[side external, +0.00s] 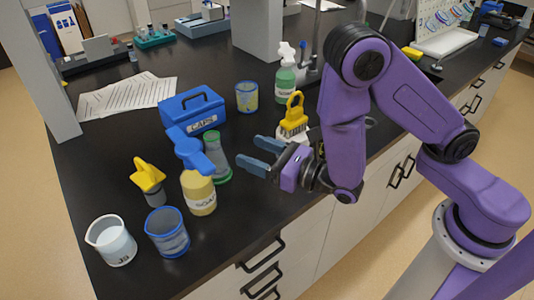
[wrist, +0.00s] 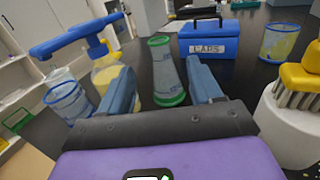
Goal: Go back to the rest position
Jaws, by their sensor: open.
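My gripper (side external: 246,155) is open and empty, held low over the black bench near its front edge. It also shows in the wrist view (wrist: 160,78), with its two blue-grey fingers spread apart. A clear vessel with a green rim at its base (side external: 217,165) stands upright just beyond the fingertips. In the wrist view that vessel (wrist: 165,72) appears in the gap between the fingers; the side view shows it apart from them.
Near the vessel are a blue-pump soap bottle (side external: 199,195), a blue CAPS box (side external: 207,122) and a yellow-topped item (side external: 148,175). A beaker (side external: 112,243) and blue-rimmed cup (side external: 167,237) stand front left. A yellow-handled brush (side external: 294,117) is close behind my gripper.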

